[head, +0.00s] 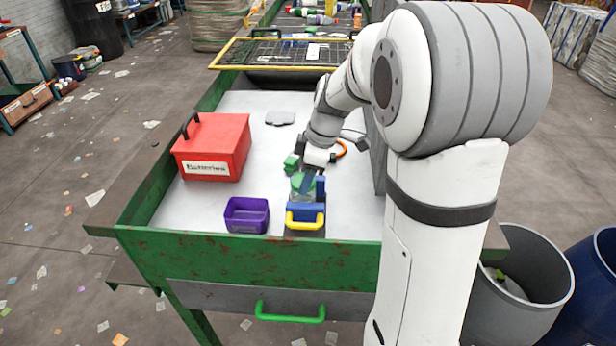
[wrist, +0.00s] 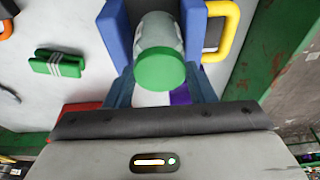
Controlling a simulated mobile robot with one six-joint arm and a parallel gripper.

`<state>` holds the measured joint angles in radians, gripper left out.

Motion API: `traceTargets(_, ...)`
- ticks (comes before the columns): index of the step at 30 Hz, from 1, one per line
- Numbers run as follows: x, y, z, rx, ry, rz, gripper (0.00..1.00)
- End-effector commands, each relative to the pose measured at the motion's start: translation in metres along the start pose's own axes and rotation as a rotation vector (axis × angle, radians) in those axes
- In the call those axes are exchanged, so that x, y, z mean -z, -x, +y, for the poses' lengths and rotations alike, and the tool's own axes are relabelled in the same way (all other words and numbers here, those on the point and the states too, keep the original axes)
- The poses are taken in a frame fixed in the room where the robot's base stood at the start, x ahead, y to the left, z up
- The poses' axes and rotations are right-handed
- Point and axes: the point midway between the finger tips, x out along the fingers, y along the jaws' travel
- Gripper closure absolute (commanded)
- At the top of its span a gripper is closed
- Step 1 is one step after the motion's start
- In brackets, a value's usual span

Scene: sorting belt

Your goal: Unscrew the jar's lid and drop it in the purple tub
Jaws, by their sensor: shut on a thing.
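The jar stands in a blue holder (head: 305,211) with a yellow handle on the worktop. In the wrist view the pale jar body (wrist: 159,31) shows between the blue jaws of that holder (wrist: 117,32). Its green lid (wrist: 161,69) faces my camera and is seated on the jar; it also shows in the head view (head: 302,185). My gripper (head: 309,181) is shut on the lid, with a finger on either side in the wrist view (wrist: 161,88). The purple tub (head: 246,214) stands just left of the holder, with nothing visible inside.
A red box (head: 211,148) with a black handle stands at the left. A green block (head: 291,162) and an orange ring (head: 341,149) lie behind the jar. A flat grey piece (head: 280,118) lies farther back. A yellow-framed barrier (head: 281,54) crosses the far end.

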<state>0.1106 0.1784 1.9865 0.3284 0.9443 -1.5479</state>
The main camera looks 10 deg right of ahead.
Motion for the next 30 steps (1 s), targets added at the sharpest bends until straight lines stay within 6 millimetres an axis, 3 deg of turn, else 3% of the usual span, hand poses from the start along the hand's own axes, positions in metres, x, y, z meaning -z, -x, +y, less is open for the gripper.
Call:
traceTargets(9, -0.0017, -0.0030, -0.0012, 0.061, 0.193, -0.002, 0.71)
traceTargets(18, -0.0014, -0.0017, -0.0016, 0.069, 0.223, -0.002, 0.71)
traceTargets(19, -0.0014, -0.0018, -0.0016, 0.069, 0.223, -0.002, 0.50)
traceTargets(28, -0.0005, -0.0006, -0.0007, 0.064, 0.222, -0.001, 0.25)
traceTargets(30, -0.0004, -0.0004, -0.0005, 0.064, 0.222, -0.001, 0.25)
